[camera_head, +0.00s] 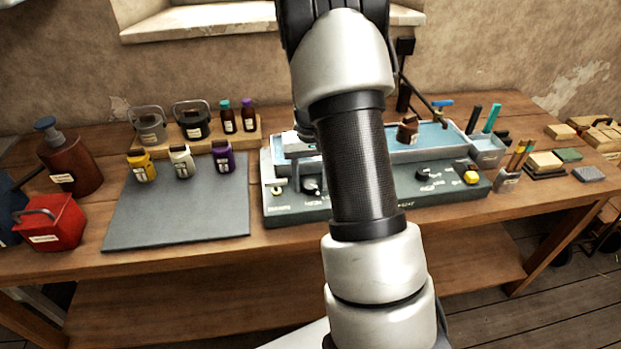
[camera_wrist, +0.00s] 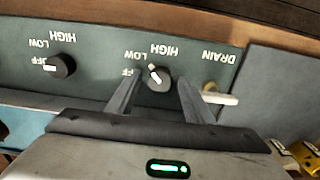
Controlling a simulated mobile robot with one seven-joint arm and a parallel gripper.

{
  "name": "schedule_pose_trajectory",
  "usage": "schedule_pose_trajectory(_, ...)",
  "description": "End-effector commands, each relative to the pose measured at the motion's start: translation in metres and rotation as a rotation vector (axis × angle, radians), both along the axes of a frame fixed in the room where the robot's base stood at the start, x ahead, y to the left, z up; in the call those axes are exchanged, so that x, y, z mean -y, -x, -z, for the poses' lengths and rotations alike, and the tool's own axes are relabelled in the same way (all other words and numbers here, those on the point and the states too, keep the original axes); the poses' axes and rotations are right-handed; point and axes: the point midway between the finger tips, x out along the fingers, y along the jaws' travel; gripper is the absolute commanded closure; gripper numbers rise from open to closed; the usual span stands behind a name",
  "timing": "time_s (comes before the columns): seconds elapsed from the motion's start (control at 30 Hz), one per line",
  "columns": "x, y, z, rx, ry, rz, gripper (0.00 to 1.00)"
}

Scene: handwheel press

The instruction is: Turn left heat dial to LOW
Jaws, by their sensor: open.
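The left heat dial (camera_wrist: 157,77) is a round black knob on the grey-green front panel, seen upside down in the wrist view. Its white pointer slants up and left, roughly toward the LOW label; HIGH lies further right, and OFF is partly hidden by a finger. The dial also shows in the head view (camera_head: 310,187), just left of my arm. My gripper (camera_wrist: 158,88) is open, with one finger on each side of the dial and visible gaps between fingers and knob.
A second dial (camera_wrist: 60,67) points to OFF. The pale drain lever (camera_wrist: 220,98) sticks out close beside my right-hand finger. A blue water tray (camera_head: 430,139) lies behind the panel. A grey mat (camera_head: 180,215) with several small jars is on the left.

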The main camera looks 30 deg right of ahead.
Motion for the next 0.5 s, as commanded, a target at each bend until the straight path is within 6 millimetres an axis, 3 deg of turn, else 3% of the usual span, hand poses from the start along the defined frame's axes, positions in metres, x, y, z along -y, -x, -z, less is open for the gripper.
schedule_pose_trajectory(0.23, 0.0, -0.001, -0.023, 0.004, 0.0, 0.0, 0.53)
schedule_pose_trajectory(0.5, 0.0, -0.001, -0.088, 0.006, 0.001, -0.001, 0.53)
